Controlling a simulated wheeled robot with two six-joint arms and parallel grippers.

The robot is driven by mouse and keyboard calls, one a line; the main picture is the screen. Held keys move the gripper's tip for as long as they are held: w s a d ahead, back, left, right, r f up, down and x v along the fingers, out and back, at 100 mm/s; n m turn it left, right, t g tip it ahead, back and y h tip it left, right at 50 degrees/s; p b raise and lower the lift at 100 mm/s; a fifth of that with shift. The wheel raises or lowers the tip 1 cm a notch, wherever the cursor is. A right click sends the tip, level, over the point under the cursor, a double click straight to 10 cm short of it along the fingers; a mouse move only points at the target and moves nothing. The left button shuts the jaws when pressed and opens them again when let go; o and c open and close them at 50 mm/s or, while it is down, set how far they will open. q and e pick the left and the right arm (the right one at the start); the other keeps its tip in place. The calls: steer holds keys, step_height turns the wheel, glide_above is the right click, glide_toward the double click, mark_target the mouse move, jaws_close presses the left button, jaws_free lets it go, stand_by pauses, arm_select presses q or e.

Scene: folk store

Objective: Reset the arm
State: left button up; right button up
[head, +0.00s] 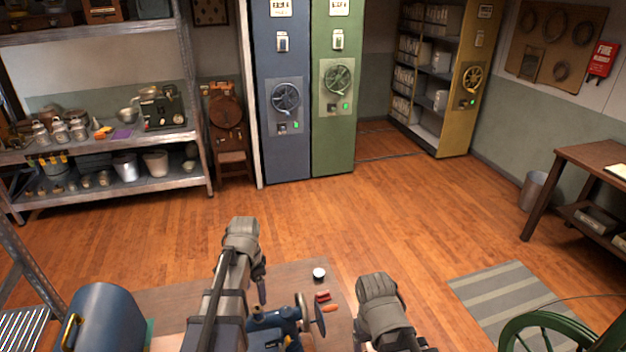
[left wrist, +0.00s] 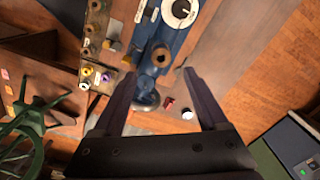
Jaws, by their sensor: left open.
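My left arm reaches over a wooden workbench in the head view, with its gripper (head: 262,290) partly hidden behind the wrist. In the left wrist view the two dark fingers of the left gripper (left wrist: 159,76) are spread wide, with nothing held between them. A blue machine (head: 275,326) stands on the bench beside and below this gripper; it also shows beyond the fingers in the left wrist view (left wrist: 165,40). My right arm (head: 382,305) shows at the bottom middle of the head view, but its gripper fingers are not visible.
A small white-topped jar (head: 319,274), a red block (head: 323,297) and an orange item (head: 330,309) lie on the bench. A green wheel (head: 545,335) stands at the lower right. Open wooden floor (head: 400,205) lies before the blue and green cabinets. A striped mat (head: 515,300) lies right.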

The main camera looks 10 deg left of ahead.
arm_select(q)
steer(key=s+d+f+n+b, duration=0.1)
steer(key=s+d+f+b, duration=0.2)
steer(key=s+d, duration=0.3)
steer(key=s+d+f+n+y+b, duration=0.1)
steer(key=s+d+f+b, duration=0.3)
steer(key=d, duration=1)
steer(key=s+n, duration=0.1)
steer(key=s, duration=0.1)
steer(key=shift+s+d+f, duration=0.15)
steer(key=shift+s+d, duration=0.25)
arm_select(e)
step_height(320, 180, down, 7)
steer(key=shift+f, duration=0.2)
